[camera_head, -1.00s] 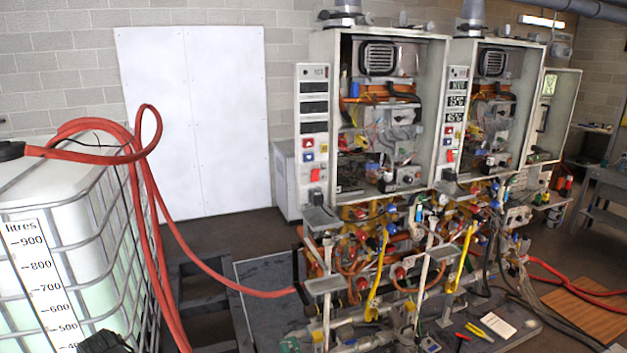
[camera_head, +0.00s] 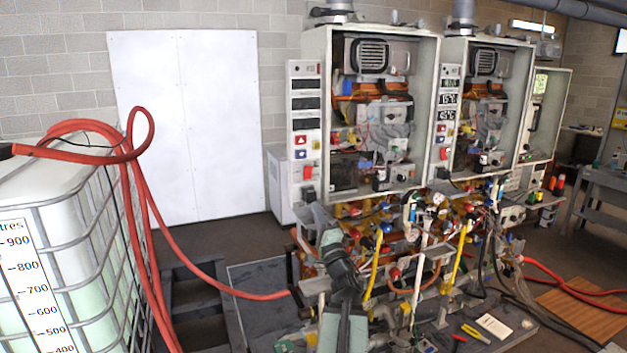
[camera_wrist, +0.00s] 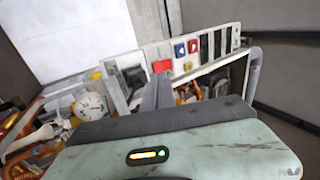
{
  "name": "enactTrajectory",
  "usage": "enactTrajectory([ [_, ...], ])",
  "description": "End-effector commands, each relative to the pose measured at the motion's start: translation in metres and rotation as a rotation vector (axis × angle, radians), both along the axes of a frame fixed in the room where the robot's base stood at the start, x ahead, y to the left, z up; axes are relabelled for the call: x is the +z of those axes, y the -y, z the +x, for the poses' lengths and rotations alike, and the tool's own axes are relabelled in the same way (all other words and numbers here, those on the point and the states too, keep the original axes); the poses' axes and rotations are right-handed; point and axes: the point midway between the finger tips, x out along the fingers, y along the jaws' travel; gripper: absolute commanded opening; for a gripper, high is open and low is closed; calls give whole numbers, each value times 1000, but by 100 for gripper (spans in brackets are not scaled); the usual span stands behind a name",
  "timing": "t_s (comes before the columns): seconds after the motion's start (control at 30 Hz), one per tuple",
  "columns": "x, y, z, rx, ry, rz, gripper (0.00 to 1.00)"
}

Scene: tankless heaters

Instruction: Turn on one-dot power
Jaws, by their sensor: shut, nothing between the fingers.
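The left heater's control panel (camera_head: 305,130) is a narrow white strip with dark displays, blue and red buttons and a red rocker switch (camera_head: 307,172) low down. Dots marking it are too small to make out. In the wrist view the red switch (camera_wrist: 162,66) sits beyond the fingertips, beside a black plug-like block (camera_wrist: 134,77). My gripper (camera_head: 318,213) is below the panel, just under the black part, with a gap to the red switch. Its fingers (camera_wrist: 158,90) are together with nothing between them.
The middle heater's panel (camera_head: 447,110) has lit displays and its own red switch (camera_head: 443,153). A caged water tank (camera_head: 60,250) with red hoses (camera_head: 150,200) stands at left.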

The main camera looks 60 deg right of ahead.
Motion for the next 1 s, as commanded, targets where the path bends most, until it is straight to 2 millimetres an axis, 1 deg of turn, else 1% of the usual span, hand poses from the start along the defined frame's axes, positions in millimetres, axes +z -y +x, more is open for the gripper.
enactTrajectory([
  [0.03,2,5,-16,6,16,-4,0],
  [0.1,4,7,-28,20,31,-7,0],
  [0.13,5,7,-31,24,34,-8,0],
  [0.2,6,8,-34,27,38,-9,0],
  [0.47,7,8,-32,28,38,-8,0],
  [0.57,12,13,-27,28,38,-8,0],
  [0.67,22,22,-15,29,37,-7,0],
  [1.0,60,61,36,27,38,-6,0],
])
